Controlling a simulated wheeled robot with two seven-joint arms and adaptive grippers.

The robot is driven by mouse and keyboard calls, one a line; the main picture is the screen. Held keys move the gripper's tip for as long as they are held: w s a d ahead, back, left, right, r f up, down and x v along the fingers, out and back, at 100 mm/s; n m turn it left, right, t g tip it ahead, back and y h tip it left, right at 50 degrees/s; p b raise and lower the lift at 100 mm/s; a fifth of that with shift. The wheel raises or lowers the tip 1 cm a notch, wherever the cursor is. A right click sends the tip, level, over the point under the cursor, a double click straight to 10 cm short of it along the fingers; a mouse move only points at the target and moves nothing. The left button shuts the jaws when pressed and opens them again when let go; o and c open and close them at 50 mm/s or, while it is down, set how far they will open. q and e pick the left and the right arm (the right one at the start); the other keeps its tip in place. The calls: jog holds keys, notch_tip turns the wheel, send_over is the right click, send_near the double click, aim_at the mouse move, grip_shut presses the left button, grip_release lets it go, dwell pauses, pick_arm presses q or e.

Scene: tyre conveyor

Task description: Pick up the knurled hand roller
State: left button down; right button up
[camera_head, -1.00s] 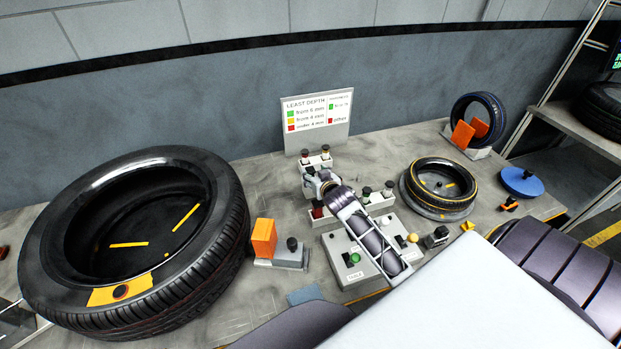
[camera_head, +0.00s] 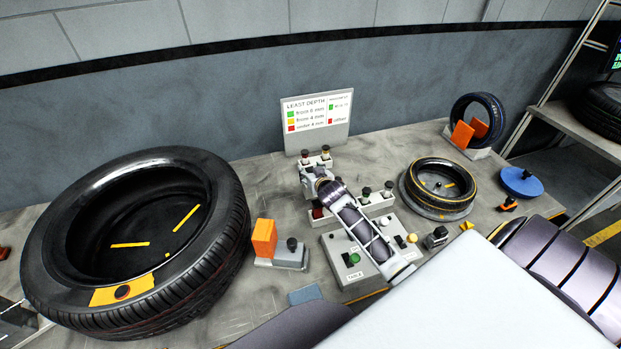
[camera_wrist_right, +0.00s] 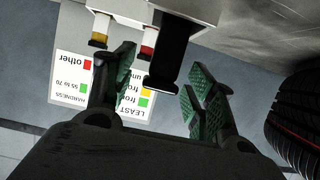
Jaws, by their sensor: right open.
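My right gripper (camera_head: 312,174) is open at the tool blocks near the back of the bench. In the right wrist view the gripper (camera_wrist_right: 160,82) has its green-padded fingers spread. A black upright handle (camera_wrist_right: 167,62) stands between or just beyond them, and I see no grip on it. Handles with yellow (camera_wrist_right: 100,35) and red (camera_wrist_right: 148,45) bands stand beside it. I cannot tell which handle belongs to the knurled hand roller; no knurled surface is clear. My gripper and forearm hide part of the blocks in the head view. My left gripper is not in view.
A big tyre (camera_head: 215,285) lies at left, beside an orange block on a grey stand (camera_head: 280,258). A smaller tyre (camera_head: 418,194) lies at right, with a blue disc (camera_head: 522,182) beyond. A sign (camera_head: 317,118) stands behind. Button boxes (camera_head: 340,272) sit below my right forearm.

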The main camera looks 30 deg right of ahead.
jog(key=shift+w+d+f, duration=0.1)
jog(key=shift+w, duration=0.15)
dwell(0.3)
jog(key=c, duration=1.1)
